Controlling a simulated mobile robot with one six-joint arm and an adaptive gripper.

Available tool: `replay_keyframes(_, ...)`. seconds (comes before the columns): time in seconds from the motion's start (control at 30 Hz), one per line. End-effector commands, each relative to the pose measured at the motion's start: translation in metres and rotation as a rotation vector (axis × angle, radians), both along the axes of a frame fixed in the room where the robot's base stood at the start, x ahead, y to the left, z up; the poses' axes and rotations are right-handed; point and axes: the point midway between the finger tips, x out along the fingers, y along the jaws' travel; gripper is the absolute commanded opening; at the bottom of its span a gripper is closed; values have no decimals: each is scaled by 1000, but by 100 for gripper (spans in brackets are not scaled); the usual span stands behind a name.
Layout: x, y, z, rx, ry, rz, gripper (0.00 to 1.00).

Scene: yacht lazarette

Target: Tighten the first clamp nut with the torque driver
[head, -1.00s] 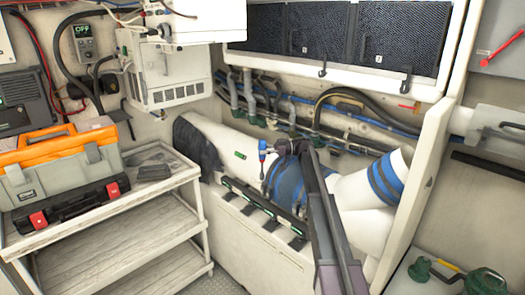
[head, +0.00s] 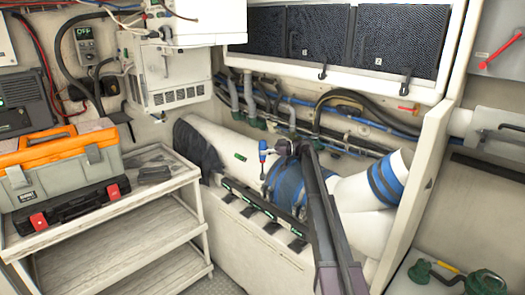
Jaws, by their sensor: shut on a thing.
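My gripper (head: 284,148) is at the blue sleeve (head: 287,180) on the large white pipe (head: 208,140). A small driver with a blue and red handle (head: 263,148) stands upright just left of my gripper, and my gripper is shut on it. The driver's lower end is at the left edge of the blue sleeve. The clamp nut is too small to make out, so I cannot tell whether the driver's tip touches it. My arm covers part of the sleeve's right side.
A white shelf unit (head: 130,225) at left carries an orange and grey toolbox (head: 60,160). A second blue-banded white hose (head: 388,180) is right of my arm. Hoses and pipes run along the back wall. A black rail (head: 262,208) lies in front of the sleeve.

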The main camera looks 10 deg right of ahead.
Motion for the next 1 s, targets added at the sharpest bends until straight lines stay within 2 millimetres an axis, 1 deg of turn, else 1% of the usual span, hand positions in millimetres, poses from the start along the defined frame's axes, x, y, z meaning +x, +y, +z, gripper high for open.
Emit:
replay_keyframes(0.03,15,-12,-5,-18,-23,-27,0)
replay_keyframes(1.0,20,-23,-5,-18,-22,-30,0)
